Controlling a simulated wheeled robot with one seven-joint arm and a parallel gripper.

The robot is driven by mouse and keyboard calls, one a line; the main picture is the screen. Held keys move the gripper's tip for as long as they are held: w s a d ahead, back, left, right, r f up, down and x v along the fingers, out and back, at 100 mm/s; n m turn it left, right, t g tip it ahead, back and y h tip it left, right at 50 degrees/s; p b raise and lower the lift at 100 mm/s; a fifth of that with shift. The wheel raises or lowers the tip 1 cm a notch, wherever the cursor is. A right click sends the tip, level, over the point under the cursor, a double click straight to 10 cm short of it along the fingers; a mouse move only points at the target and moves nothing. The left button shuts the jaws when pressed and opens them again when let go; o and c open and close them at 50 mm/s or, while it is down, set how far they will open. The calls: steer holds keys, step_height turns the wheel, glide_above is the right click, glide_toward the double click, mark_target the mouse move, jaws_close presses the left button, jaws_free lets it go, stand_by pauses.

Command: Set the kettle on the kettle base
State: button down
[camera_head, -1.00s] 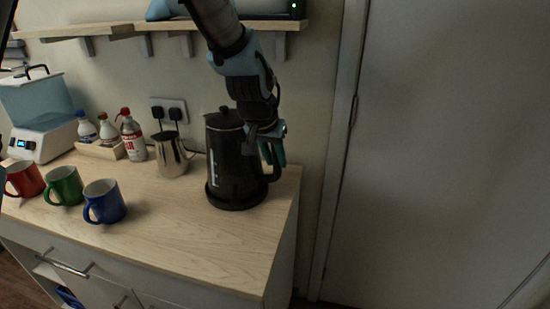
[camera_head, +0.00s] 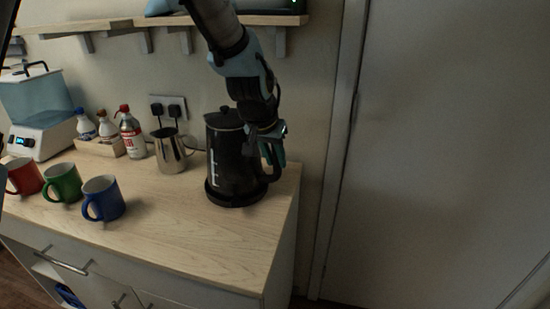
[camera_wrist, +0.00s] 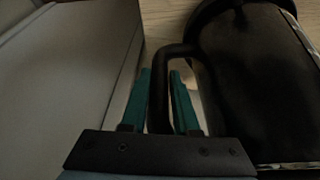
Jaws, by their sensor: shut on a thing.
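The black kettle (camera_head: 226,155) stands upright near the right end of the wooden counter, with a clear level strip on its side. It is directly over the round black kettle base (camera_head: 236,200), within its rim. I cannot tell whether it rests fully on it or a hair above. My gripper (camera_head: 274,153) is at the kettle's right side, shut on its handle. In the wrist view, the teal fingers of my gripper (camera_wrist: 160,78) are on either side of the black handle, and the kettle body (camera_wrist: 255,85) fills the right.
A steel pitcher (camera_head: 170,152) stands just left of the kettle. Bottles (camera_head: 132,135) in a wooden holder, a water tank (camera_head: 38,105) and red, green and blue mugs (camera_head: 104,198) are farther left. A shelf (camera_head: 110,27) hangs above. The front of the counter (camera_head: 190,235) is clear.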

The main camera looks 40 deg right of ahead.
steer(key=c, duration=1)
jaws_free()
steer(key=shift+o, duration=0.3)
steer(key=shift+a+f, duration=0.1)
steer(key=p+v, duration=0.6)
steer(key=v, duration=0.5)
steer(key=shift+p, duration=0.4)
steer(key=w+a+n+y, duration=0.1)
steer(key=w+a+n, duration=0.1)
steer(key=w+a, duration=0.35)
steer(key=w+a+f+n+t+y, duration=0.1)
steer(key=w+a+n, duration=0.15)
steer(key=a, duration=0.65)
steer(key=w+a+n, duration=0.2)
steer(key=w+a, duration=0.3)
steer(key=a, duration=0.3)
steer(key=s+a+f+n+y+b, duration=0.1)
steer(key=a+n, duration=0.4)
steer(key=a, duration=1.5)
steer(key=shift+s+a+f+g+y, duration=0.3)
steer(key=shift+s+g+y, duration=0.1)
steer(key=shift+s+y, duration=0.2)
